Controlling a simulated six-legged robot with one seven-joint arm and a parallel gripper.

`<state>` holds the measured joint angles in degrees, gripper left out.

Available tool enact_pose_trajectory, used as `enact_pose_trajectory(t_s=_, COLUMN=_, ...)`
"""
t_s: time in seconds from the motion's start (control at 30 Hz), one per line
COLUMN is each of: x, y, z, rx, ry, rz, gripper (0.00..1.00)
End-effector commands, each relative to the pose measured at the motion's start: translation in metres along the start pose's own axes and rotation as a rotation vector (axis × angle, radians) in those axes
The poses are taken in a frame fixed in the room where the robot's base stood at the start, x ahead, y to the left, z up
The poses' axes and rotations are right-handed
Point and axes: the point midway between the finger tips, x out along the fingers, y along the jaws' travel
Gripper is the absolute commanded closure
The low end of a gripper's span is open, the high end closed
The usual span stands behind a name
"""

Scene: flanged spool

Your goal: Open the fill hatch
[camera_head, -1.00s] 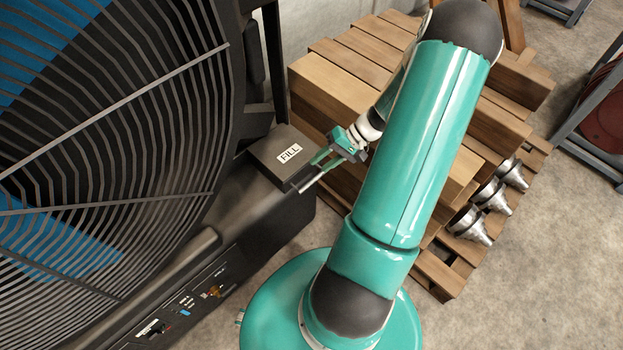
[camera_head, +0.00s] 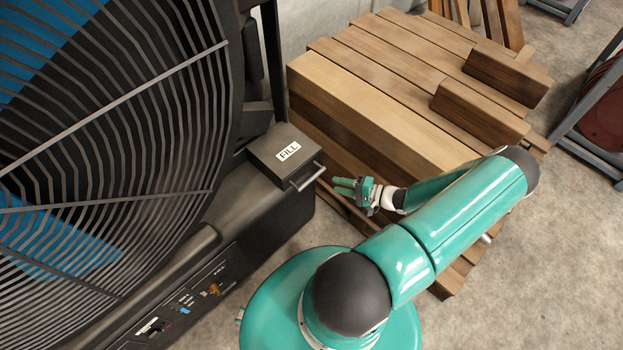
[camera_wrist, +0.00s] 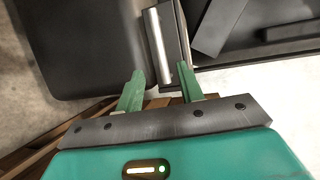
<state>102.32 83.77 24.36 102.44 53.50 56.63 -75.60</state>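The fill hatch (camera_head: 268,157) is a dark box-like lid with a white FILL label, on the machine's black housing. It looks closed in the head view. Its silver bar handle (camera_head: 307,178) sticks out on the right side. My gripper (camera_head: 345,187) is a short distance right of the handle, apart from it. In the wrist view the handle (camera_wrist: 158,48) lies just beyond the fingertips, roughly in line with the gap between them. My green fingers (camera_wrist: 160,84) are spread apart with nothing between them. A dark panel (camera_wrist: 85,45) fills the wrist view's upper left.
A stack of wooden beams (camera_head: 390,85) stands behind and right of my gripper. A large black slatted grille (camera_head: 130,120) fills the left. A control panel (camera_head: 190,300) is on the housing's front. A rack (camera_head: 590,115) stands far right. Concrete floor is clear at lower right.

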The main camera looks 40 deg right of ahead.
Motion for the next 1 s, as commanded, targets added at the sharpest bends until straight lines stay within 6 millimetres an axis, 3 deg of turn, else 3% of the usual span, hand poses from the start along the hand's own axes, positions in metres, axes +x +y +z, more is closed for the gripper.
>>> enact_pose_trajectory(t_s=0.3, x=0.066, y=-0.001, z=0.001, rx=0.000, ry=-0.004, rz=-0.002, gripper=0.62)
enact_pose_trajectory(t_s=0.5, x=0.097, y=0.000, z=0.001, rx=0.000, ry=-0.003, rz=0.000, gripper=0.62)
enact_pose_trajectory(t_s=0.93, x=0.109, y=0.000, z=0.000, rx=-0.001, ry=-0.001, rz=0.001, gripper=0.62)
enact_pose_trajectory(t_s=1.0, x=0.108, y=0.000, z=0.000, rx=-0.001, ry=-0.002, rz=0.001, gripper=0.76)
